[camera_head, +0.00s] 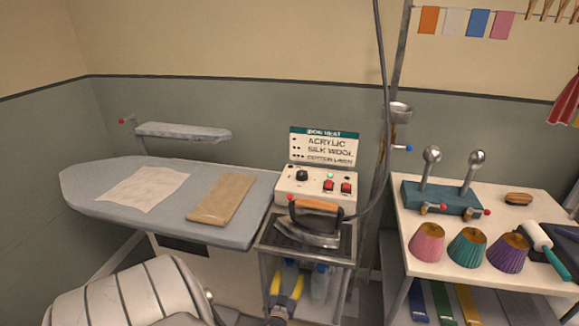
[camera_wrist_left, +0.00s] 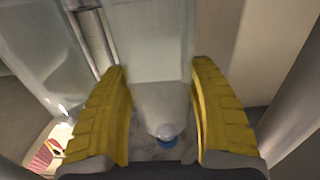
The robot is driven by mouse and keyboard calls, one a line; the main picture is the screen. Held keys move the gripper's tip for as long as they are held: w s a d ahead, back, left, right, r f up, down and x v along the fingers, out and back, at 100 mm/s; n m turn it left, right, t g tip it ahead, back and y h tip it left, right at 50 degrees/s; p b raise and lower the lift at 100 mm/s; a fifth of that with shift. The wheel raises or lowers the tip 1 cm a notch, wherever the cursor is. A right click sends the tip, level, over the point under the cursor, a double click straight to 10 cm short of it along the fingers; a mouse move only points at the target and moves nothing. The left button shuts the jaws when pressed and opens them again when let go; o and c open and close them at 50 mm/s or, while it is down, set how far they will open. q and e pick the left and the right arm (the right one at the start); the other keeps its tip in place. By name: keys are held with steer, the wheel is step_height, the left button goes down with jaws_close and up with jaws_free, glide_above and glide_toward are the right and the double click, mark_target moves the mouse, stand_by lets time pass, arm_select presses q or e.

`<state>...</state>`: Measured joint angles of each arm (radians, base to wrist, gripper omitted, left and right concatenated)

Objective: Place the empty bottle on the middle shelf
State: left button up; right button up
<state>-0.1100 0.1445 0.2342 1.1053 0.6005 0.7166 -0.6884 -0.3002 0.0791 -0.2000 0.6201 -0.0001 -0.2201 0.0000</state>
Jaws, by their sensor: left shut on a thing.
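My left gripper (camera_head: 287,280), with yellow fingers, reaches into the stand under the iron from below and shows low in the head view. In the left wrist view, my left gripper (camera_wrist_left: 160,85) is shut on a pale, see-through bottle (camera_wrist_left: 158,102) with a blue cap, between the two fingers. In the head view the fingers cover most of the held bottle. A clear bottle (camera_head: 320,283) shows just right of the fingers, inside the stand. The stand's shelf levels are mostly hidden. My right gripper is not in view.
An iron (camera_head: 312,228) rests on top of the stand, before a control box (camera_head: 308,190). An ironing board (camera_head: 235,234) with cloths is at left. The stand's posts flank the gripper closely.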

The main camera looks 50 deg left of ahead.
mark_target(288, 288)
arm_select(q)
steer(key=shift+f, duration=0.7)
steer(key=shift+f, duration=0.15)
steer(key=o, duration=1.1)
steer(key=shift+o, duration=0.2)
steer(key=shift+v, duration=2.8)
